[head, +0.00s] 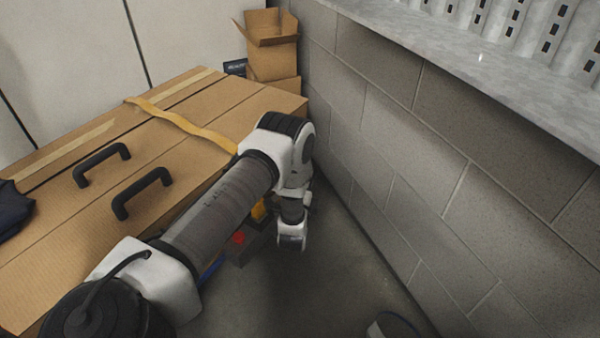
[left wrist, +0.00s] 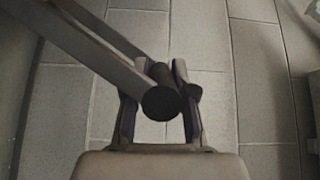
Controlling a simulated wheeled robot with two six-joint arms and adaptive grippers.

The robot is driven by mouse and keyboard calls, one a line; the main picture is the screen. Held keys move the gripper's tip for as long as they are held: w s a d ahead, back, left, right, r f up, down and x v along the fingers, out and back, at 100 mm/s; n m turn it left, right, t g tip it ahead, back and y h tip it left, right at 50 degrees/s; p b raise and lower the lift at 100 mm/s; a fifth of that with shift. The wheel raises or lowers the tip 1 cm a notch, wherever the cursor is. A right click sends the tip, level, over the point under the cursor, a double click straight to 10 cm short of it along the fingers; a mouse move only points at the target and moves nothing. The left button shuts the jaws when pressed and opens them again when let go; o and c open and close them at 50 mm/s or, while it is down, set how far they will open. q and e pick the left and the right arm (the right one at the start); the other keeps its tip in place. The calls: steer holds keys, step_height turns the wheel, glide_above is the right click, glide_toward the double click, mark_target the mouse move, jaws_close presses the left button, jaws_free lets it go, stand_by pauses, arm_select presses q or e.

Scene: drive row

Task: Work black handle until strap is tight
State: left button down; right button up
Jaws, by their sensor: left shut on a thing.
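The yellow strap (head: 185,122) runs across the top of a large cardboard box (head: 225,100) and goes out of sight behind my left arm at the box's near edge. An orange-yellow piece (head: 258,210) shows below my arm, beside the box. In the left wrist view my left gripper (left wrist: 158,82) is shut on the black handle (left wrist: 160,103), a round dark bar seen end-on between the fingers. Two flat metal bars run from the handle to the upper left. In the head view my arm hides the handle. My right gripper is not in view.
A grey block wall (head: 400,150) stands close on the right, with a ledge above. Two black grips (head: 143,190) stick up from the box top. A small open carton (head: 272,45) stands at the back. A red part (head: 238,237) shows under my arm.

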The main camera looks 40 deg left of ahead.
arm_select(q)
steer(key=shift+d+f, duration=0.5)
steer(key=shift+d, duration=0.15)
steer(key=c, duration=0.9)
jaws_free()
steer(key=shift+c, duration=0.2)
steer(key=v, duration=1.2)
steer(key=shift+r, duration=0.1)
